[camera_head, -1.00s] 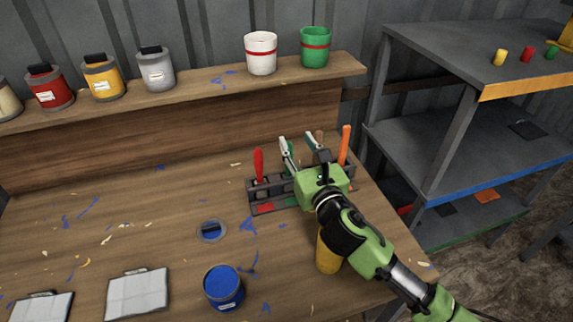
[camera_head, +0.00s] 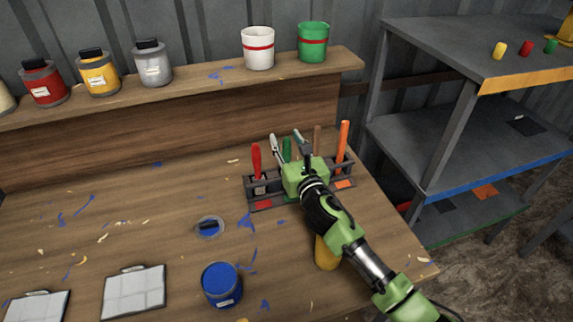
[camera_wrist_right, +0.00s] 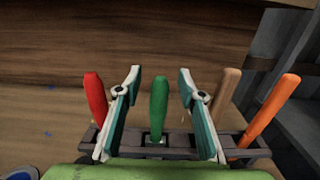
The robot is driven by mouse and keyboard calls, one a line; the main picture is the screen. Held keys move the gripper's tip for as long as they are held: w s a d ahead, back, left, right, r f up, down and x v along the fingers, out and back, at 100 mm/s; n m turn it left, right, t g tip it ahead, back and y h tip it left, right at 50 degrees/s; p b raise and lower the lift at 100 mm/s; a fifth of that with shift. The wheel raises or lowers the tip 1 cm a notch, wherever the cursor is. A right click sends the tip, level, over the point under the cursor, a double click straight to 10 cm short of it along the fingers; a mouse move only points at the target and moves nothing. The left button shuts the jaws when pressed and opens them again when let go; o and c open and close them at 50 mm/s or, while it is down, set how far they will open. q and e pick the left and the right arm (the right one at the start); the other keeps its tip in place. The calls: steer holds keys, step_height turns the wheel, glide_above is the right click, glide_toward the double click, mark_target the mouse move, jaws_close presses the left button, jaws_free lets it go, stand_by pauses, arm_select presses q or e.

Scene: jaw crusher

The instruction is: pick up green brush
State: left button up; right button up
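The green brush (camera_wrist_right: 159,105) stands upright in the rack, its handle between the two fingers of my right gripper (camera_wrist_right: 160,85) in the right wrist view. The fingers are spread, with a gap on both sides of the handle. In the head view the green brush (camera_head: 287,149) shows as a thin green handle between the fingers of my right gripper (camera_head: 288,144), partly hidden behind the gripper. The rack (camera_head: 268,201) is dark, with colored labels on its front. My left gripper is not in view.
A red brush (camera_head: 257,160) stands left of the green one; a brown brush (camera_head: 317,140) and an orange brush (camera_head: 343,140) stand to the right. An open blue paint can (camera_head: 221,286) and its lid (camera_head: 209,226) are on the table. A shelf ledge (camera_head: 190,88) holds cans behind.

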steer(key=shift+w, duration=0.1)
jaws_close()
steer(key=shift+r, duration=0.1)
